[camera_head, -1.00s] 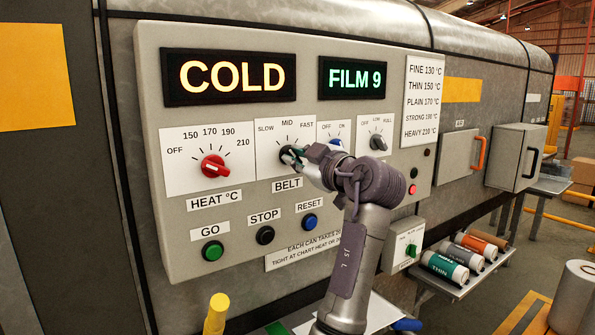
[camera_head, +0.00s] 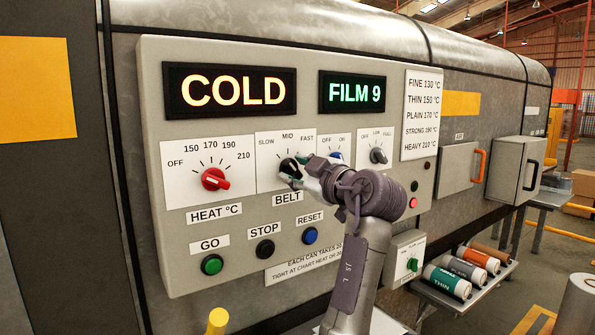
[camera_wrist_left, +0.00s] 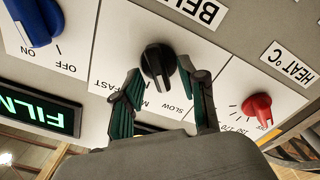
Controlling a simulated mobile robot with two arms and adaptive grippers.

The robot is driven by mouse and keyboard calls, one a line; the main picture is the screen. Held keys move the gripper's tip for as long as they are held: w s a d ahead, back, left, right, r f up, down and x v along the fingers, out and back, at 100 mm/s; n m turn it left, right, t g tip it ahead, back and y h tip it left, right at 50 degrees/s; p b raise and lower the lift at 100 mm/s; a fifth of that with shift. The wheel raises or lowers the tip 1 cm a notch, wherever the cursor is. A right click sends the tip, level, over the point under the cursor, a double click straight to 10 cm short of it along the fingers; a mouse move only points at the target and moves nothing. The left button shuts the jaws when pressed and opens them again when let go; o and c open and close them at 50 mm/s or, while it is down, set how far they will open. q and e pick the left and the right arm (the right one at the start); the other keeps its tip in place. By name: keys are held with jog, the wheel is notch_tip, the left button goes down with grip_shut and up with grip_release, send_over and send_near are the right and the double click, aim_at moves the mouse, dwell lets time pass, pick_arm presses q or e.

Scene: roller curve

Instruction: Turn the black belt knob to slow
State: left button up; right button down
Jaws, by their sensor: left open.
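The black belt knob (camera_head: 289,167) sits on the white SLOW–MID–FAST plate (camera_head: 268,180) of the grey control panel, above the BELT label. In the left wrist view the knob (camera_wrist_left: 158,62) stands upside down, its grip bar pointing roughly at MID. I cannot tell its exact angle. My left gripper (camera_head: 301,174) is close in front of the knob, from the lower right. It is open and empty. In the left wrist view its two fingers (camera_wrist_left: 163,105) lie spread to either side, tips near the knob but apart from it. My right gripper is not in view.
The red heat knob (camera_head: 214,179) is left of the belt knob, the blue OFF/ON switch (camera_head: 336,158) right of it. GO (camera_head: 212,264), STOP (camera_head: 265,249) and RESET (camera_head: 310,235) buttons are below. Film rolls (camera_head: 447,281) lie on a shelf at the lower right.

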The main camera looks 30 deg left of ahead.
pick_arm(q)
jog(key=v, duration=1.2)
jog(key=shift+f, duration=0.15)
